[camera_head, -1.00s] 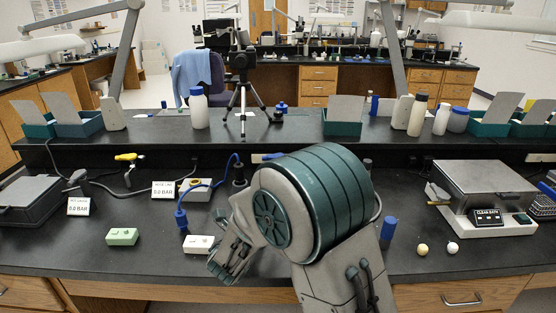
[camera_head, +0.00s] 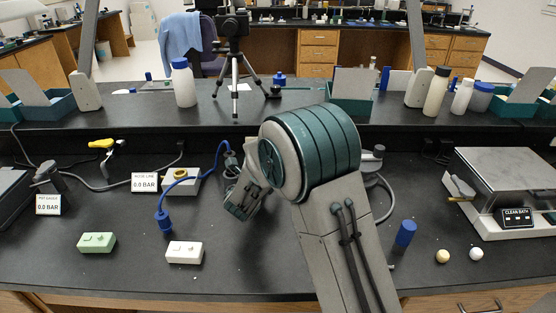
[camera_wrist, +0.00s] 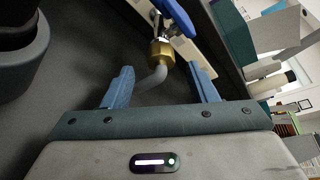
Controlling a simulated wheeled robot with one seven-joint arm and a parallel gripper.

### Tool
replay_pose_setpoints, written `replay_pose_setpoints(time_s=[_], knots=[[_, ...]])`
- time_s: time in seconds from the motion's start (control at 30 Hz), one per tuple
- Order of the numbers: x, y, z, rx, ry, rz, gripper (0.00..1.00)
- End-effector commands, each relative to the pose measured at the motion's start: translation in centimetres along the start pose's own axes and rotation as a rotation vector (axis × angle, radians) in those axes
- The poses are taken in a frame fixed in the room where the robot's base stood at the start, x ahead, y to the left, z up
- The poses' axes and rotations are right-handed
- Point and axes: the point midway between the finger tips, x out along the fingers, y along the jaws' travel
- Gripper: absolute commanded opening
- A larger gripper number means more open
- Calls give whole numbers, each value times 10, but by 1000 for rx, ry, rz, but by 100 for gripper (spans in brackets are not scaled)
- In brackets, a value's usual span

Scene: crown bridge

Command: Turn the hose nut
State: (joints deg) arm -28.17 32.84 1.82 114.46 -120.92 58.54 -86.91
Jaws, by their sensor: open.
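The brass hose nut (camera_wrist: 161,53) shows in the wrist view on a metal fitting, with a grey hose (camera_wrist: 152,79) bending away from it. A blue lever (camera_wrist: 180,17) is just above the nut. My gripper (camera_wrist: 161,72) is open, one blue finger on each side of the hose. The nut appears slightly past the fingertips, with gaps on both sides. I see no contact. In the head view, my arm hides the nut and the fingers. A grey hose (camera_head: 388,195) curves out to the right of the arm.
A dark rounded body (camera_wrist: 20,55) is at the wrist view's left edge. In the head view, a blue hose (camera_head: 180,180), a white box (camera_head: 184,253) and a green box (camera_head: 97,243) are left of my arm. A blue-capped bottle (camera_head: 405,234) and two small balls are right.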

Motion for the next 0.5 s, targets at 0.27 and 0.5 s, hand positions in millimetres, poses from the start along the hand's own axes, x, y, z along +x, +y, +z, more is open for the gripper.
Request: replay_pose_setpoints(time_s=[0.27,0.5], knots=[[48,-1,-2,3,4,-2,53],[60,-1,-2,1,3,-2,53]])
